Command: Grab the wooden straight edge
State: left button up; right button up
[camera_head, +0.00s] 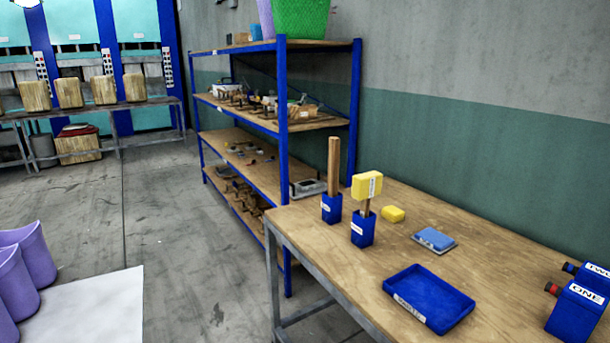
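A flat wooden bar (334,160), which looks like the wooden straight edge, stands upright in a small blue holder (331,209) on the wooden workbench (350,270), near its far left corner. The holder hides its lower end. Beside it, a second blue holder (362,230) has a wooden handle standing in it with a yellow block (367,185) on top. Neither of my grippers shows in the head view.
Blue containers labelled ONE (577,315) and TWO (597,278) stand at right. A loaded shelf rack (283,130) stands behind. Purple bins (18,280) are at lower left.

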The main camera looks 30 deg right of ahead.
aim_at(334, 143)
jog(key=z, duration=0.2)
jog(key=i, duration=0.95)
jog(key=z, duration=1.35)
jog(key=i, duration=0.7)
jog(key=z, duration=0.75)
